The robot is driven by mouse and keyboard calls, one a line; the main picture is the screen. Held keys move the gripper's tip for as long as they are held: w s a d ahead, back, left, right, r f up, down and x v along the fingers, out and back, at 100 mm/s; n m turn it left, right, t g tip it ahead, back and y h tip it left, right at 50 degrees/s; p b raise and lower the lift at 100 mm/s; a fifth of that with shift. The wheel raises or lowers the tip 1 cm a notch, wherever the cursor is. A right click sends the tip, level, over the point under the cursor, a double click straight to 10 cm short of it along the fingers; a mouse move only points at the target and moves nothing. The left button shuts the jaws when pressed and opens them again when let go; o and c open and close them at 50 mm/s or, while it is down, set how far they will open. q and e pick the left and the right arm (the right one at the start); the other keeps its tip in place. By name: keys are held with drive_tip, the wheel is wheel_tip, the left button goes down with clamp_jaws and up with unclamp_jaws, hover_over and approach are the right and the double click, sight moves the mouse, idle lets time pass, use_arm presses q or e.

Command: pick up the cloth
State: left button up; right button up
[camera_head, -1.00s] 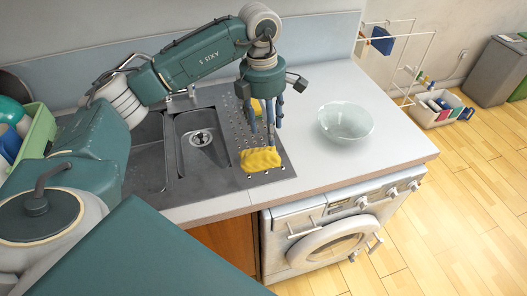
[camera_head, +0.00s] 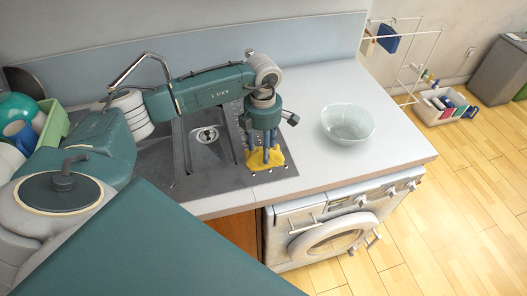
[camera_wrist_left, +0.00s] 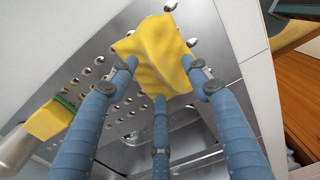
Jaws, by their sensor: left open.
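The yellow cloth (camera_head: 262,165) lies crumpled on the perforated drainboard of the sink, near the counter's front edge. It also shows in the left wrist view (camera_wrist_left: 155,58). My left gripper (camera_head: 266,158) points down right over the cloth, with its blue fingers spread around it. In the left wrist view the fingertips (camera_wrist_left: 163,75) are open at the cloth's near edges. I cannot tell whether they touch it. My right gripper is not in view.
A yellow sponge with a green side (camera_wrist_left: 50,118) lies on the drainboard. A glass bowl (camera_head: 348,122) stands on the counter to the right. The sink basin (camera_head: 208,148) is to the left, with a green dish rack (camera_head: 54,124) beyond it. A washing machine (camera_head: 335,225) stands below.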

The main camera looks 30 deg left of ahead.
use_arm(q)
drive_tip(key=c, duration=1.1)
drive_tip(key=shift+w+r+b, duration=0.1)
drive_tip(key=shift+r+b, duration=0.2)
drive_tip(key=shift+r, duration=0.25)
wheel_tip(320, 180, up, 19)
drive_tip(key=b, duration=0.4)
